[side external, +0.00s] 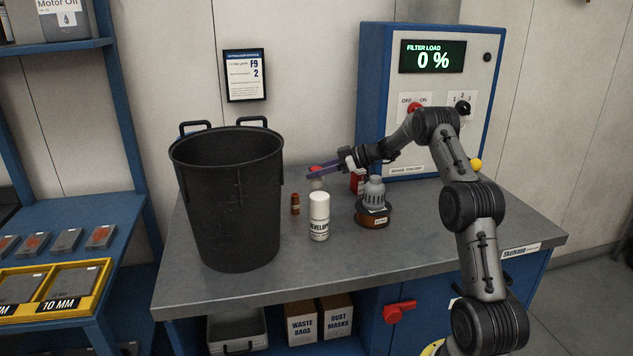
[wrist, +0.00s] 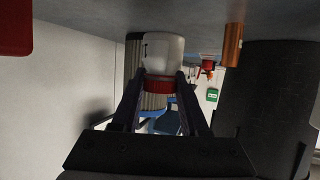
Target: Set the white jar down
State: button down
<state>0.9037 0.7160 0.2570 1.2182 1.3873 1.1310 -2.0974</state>
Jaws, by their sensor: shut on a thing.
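The white jar with a red lid (wrist: 163,54) is held upside down in the wrist view's picture, where the counter is at the top. My gripper (wrist: 161,84) is shut on it around the lid. In the side view my gripper (side external: 313,172) is over the back of the counter, and the pale jar (side external: 317,184) shows below it, partly hidden behind the white developer can (side external: 319,217). The jar's base is close to the counter; I cannot tell whether it touches.
A black bin (side external: 228,200) stands on the counter (side external: 290,268) at left. A small amber bottle (side external: 295,204) is beside the jar. A brown tin (side external: 372,218) with a grey part on top and a red box (side external: 357,182) are to the right. The front counter is clear.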

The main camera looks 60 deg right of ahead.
aim_at(316, 181)
jog(key=shift+w+d+f, duration=0.1)
jog(key=shift+f, duration=1.6)
jog(key=shift+f, duration=0.1)
jog(key=shift+c, duration=2.1)
grip_release()
